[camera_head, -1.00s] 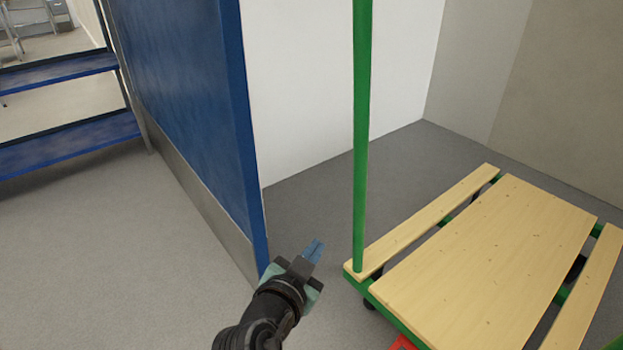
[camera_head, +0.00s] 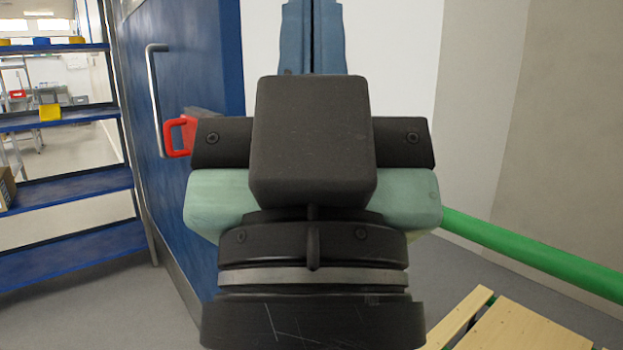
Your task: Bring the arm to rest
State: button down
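My gripper (camera_head: 312,38) is large and close in the middle of the head view. Its blue fingers point up and lie side by side with only a thin dark line between them. They look shut, and nothing shows between them. The dark wrist (camera_head: 312,245) and pale green gripper body (camera_head: 412,200) stand upright below and hide much of the centre. The fingertips reach the top edge of the picture.
A blue door (camera_head: 175,75) with a metal handle (camera_head: 155,100) stands behind, left of my gripper. A red-handled object (camera_head: 180,135) shows beside my gripper. Blue shelves (camera_head: 75,190) are far left. A green bar (camera_head: 540,255) and the wooden cart top (camera_head: 520,330) are at right.

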notch_tip(320, 180, up, 34)
jog(key=p, duration=3.1)
jog(key=shift+f, duration=0.25)
jog(key=shift+w, duration=0.1)
